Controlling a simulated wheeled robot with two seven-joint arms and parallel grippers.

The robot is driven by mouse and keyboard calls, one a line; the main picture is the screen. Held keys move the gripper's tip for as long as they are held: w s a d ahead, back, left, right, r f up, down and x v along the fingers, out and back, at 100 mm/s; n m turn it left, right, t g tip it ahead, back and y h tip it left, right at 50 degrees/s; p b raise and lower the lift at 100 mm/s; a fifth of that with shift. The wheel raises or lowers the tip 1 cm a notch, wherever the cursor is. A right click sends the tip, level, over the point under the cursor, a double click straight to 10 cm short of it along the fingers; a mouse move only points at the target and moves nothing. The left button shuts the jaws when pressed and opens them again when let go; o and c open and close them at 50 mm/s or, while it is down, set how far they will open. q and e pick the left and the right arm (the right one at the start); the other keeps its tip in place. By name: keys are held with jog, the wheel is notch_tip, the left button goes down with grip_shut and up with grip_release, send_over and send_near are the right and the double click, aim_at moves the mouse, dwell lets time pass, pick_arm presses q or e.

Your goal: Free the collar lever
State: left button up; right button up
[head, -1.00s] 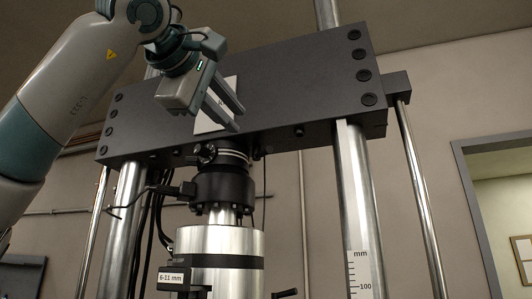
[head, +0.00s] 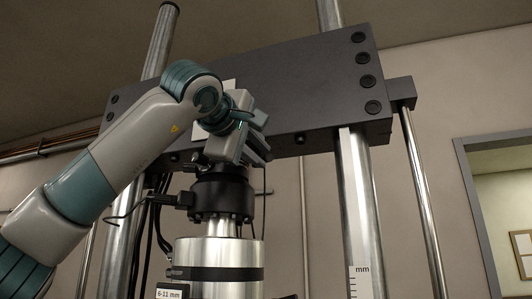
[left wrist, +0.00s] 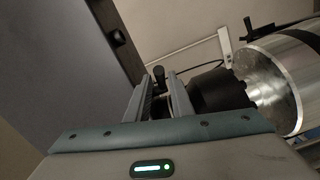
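A small black knob-ended lever (left wrist: 159,74) shows in the left wrist view, in line with the gap between my left gripper's fingers; I cannot tell whether either finger touches it. In the head view the collar and its lever are hidden behind my left gripper (head: 261,149), which is just below the dark crosshead's front. The same gripper (left wrist: 158,79) is open, with a clear gap between its two grey fingers. The black load cell (head: 223,194) hangs below the hidden collar; it also shows right of the fingers in the wrist view (left wrist: 213,90). My right gripper is not in view.
The dark crosshead (head: 315,85) spans between shiny columns (head: 361,205). A silver cylinder (head: 218,250) with a black band stands below the load cell. A black handle (left wrist: 251,29) shows near the cylinder in the wrist view. A cable connector (head: 184,200) sticks out left.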

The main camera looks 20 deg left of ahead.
aim_at(264, 158)
pick_arm(q)
jog(key=shift+w+d+p, duration=0.15)
jog(key=shift+w+p, duration=0.5)
jog(key=shift+w, duration=1.5)
jog(key=shift+f, duration=0.1)
grip_shut()
